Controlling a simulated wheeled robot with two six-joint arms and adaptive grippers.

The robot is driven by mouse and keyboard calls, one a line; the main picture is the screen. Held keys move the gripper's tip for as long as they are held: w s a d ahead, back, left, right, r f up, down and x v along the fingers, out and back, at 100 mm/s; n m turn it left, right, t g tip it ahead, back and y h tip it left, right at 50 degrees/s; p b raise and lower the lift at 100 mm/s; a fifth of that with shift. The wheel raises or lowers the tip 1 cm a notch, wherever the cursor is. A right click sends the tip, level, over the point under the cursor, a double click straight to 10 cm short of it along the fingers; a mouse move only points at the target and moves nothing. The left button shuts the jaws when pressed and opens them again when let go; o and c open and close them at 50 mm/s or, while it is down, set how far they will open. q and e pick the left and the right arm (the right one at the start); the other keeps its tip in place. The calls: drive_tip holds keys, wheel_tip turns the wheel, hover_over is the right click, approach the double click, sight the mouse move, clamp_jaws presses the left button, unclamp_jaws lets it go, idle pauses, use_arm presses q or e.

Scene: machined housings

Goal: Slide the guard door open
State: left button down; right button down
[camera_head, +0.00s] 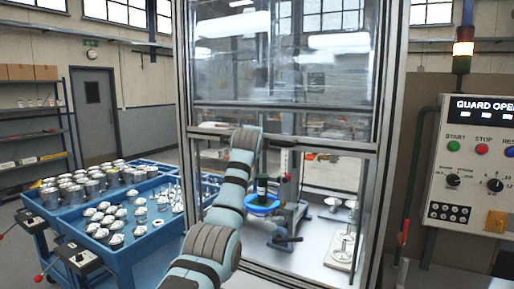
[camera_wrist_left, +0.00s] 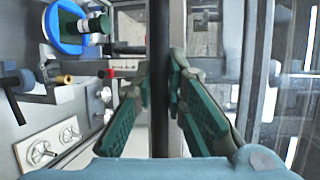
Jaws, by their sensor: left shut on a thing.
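The guard door (camera_head: 282,65) is a clear panel in an aluminium frame. It covers the upper part of the enclosure, and the opening below it is clear. Its bottom rail (camera_head: 310,145) runs across at mid-height. My left arm reaches up to this rail, and its gripper is mostly hidden behind the wrist in the head view. In the left wrist view my left gripper (camera_wrist_left: 160,66) has its green-padded fingers on both sides of a dark bar (camera_wrist_left: 161,110), shut on it. The bar looks like the door's rail or handle. My right gripper is not in view.
Inside the enclosure are a fixture with a blue round part (camera_head: 262,203) and a plate with metal parts (camera_head: 342,250). A control panel (camera_head: 476,165) at right has a cut-off display starting "GUARD OPE". A blue cart (camera_head: 135,262) with metal parts stands left.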

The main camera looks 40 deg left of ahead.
use_arm(q)
drive_tip(key=shift+r, duration=0.1)
drive_tip(key=c, duration=1.6)
unclamp_jaws()
drive_tip(key=v, duration=1.2)
drive_tip(key=shift+a, duration=0.1)
